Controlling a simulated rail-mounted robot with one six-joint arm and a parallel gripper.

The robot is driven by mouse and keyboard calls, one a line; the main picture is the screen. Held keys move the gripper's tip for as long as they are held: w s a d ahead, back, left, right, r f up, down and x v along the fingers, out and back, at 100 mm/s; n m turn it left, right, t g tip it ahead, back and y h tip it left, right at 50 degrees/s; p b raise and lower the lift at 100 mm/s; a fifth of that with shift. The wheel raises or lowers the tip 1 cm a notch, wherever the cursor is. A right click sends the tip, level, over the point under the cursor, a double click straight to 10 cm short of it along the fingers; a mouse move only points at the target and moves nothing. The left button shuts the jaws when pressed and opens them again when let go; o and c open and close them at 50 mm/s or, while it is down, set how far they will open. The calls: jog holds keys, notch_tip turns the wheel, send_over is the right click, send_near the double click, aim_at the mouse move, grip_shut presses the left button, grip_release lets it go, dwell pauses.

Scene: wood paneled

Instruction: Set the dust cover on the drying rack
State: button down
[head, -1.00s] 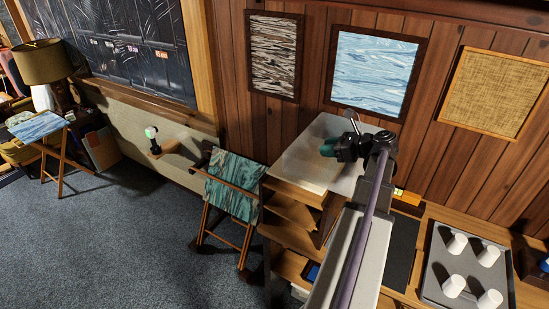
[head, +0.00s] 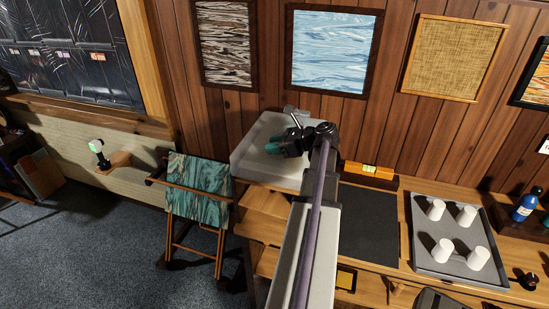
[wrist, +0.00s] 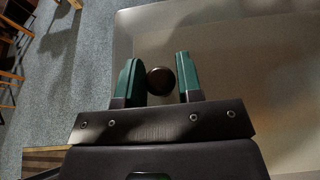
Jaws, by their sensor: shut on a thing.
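The dust cover (head: 250,158) is a pale, translucent box at the left end of the counter in the head view. It also fills the right of the wrist view (wrist: 240,60). A round dark knob (wrist: 160,81) on it sits between the two teal fingers of my gripper (wrist: 158,80). My gripper (head: 276,147) is shut on this knob from above in the head view. I cannot tell whether the cover rests on the shelf unit or hangs just above it.
A dark mat (head: 368,228) lies on the counter between my arm and the tray. A blue bottle (head: 525,205) stands right of the tray.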

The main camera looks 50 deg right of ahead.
notch_tip(320, 180, down, 2)
jog(key=shift+w+f, duration=0.1)
jog(key=shift+r, duration=0.3)
jog(key=shift+f, duration=0.25)
jog(key=c, duration=0.8)
grip_release()
jog(key=shift+r, duration=0.1)
jog(key=shift+r, duration=0.1)
jog(key=shift+s+r, duration=0.2)
jog(key=shift+r, duration=0.05)
notch_tip(320, 180, up, 4)
jog(key=p, duration=0.5)
send_over(308, 159)
jog(key=shift+w+a+r, duration=0.1)
jog(key=shift+w+r, duration=0.05)
jog(key=shift+w, duration=0.05)
jog(key=shift+s, duration=0.3)
